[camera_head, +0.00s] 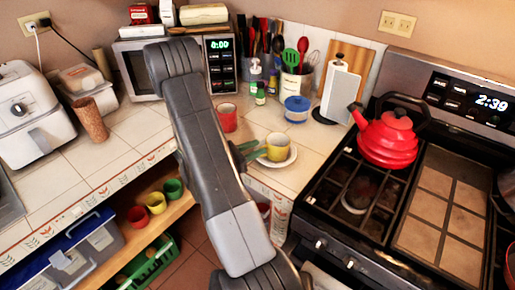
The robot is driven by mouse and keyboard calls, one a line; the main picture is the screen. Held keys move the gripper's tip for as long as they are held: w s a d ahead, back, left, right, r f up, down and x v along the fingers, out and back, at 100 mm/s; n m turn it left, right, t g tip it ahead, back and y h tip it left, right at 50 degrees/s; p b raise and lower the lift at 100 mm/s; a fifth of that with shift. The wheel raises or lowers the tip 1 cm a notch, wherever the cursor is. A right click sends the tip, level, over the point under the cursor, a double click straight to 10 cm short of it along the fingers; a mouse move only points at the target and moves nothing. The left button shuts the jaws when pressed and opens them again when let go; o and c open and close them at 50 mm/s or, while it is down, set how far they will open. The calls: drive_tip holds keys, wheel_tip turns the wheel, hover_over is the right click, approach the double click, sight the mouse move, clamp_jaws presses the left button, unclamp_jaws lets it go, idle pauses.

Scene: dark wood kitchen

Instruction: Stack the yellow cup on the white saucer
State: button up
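The yellow cup (277,147) is upright at the white saucer (288,162) on the tiled counter, left of the stove. The saucer's rim shows to the right of and below the cup. I cannot tell whether the cup rests on it or is held just above it. My gripper (259,149) is at the cup's left side, its green fingers pointing right at it. The fingertips show slightly apart, close to or touching the cup. Whether they hold its wall or handle is too small to tell. My arm hides the gripper's base.
A red cup (227,117) stands behind my gripper. A red kettle (388,138) stands on the stove (345,222). Several cups (156,203) sit on a lower shelf.

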drive_tip(key=b+v, duration=0.2)
drive_tip(key=v, duration=0.9)
drive_tip(key=shift+d+f, duration=0.1)
drive_tip(key=p+x, duration=0.2)
drive_tip(key=x, duration=0.9)
drive_tip(key=shift+w+d, duration=0.1)
drive_tip(key=shift+w+d+p, duration=0.2)
drive_tip(key=shift+d+p, duration=0.1)
drive_tip(key=shift+d, duration=0.05)
drive_tip(key=shift+a+f+b, duration=0.1)
drive_tip(key=shift+f+b, duration=0.2)
drive_tip(key=shift+b, duration=0.15)
drive_tip(key=shift+r, duration=0.1)
